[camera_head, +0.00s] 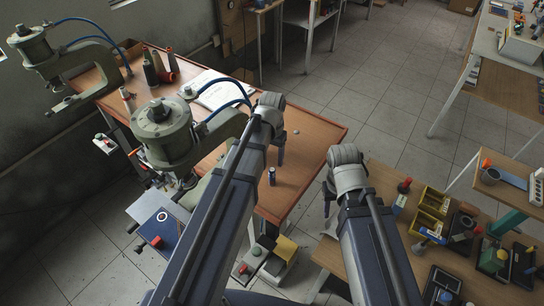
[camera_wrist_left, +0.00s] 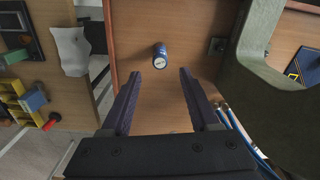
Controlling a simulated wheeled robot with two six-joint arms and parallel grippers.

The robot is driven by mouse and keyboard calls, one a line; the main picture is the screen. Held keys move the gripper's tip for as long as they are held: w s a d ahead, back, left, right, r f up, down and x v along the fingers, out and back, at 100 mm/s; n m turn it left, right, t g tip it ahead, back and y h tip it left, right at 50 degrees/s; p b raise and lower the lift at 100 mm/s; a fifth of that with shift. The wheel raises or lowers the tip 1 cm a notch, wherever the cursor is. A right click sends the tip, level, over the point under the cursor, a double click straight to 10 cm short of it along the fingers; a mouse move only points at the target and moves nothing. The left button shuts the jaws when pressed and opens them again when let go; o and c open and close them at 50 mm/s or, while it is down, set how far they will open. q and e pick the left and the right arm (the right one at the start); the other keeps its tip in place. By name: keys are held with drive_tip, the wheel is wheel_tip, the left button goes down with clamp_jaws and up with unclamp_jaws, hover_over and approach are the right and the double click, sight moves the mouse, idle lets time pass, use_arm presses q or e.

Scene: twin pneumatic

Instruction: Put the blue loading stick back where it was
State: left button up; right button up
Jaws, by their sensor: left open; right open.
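The blue loading stick (camera_head: 272,175) stands upright on the brown wooden table, near its front right part. It also shows in the left wrist view (camera_wrist_left: 160,56), where its pale round end faces the camera. My left gripper (camera_head: 281,150) is above and just beyond the stick in the head view. In the left wrist view my left gripper (camera_wrist_left: 160,73) is open and empty, with the stick ahead between the lines of its two fingers and apart from them. My right gripper (camera_head: 328,198) is open and empty, to the right of the table edge.
A green pneumatic press (camera_head: 163,135) stands at the table's left side, with a second press (camera_head: 36,48) behind. A workbench with a yellow bin (camera_head: 430,208) is at the right.

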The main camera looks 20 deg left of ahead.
use_arm(q)
drive_tip(key=shift+r, duration=0.65)
drive_tip(key=s+d+m+y, duration=0.1)
drive_tip(key=s+d, duration=0.9)
drive_tip(key=s, duration=0.4)
drive_tip(key=shift+s+d+m, duration=0.15)
drive_tip(key=shift+d+m, duration=0.1)
drive_tip(key=shift+m, duration=0.15)
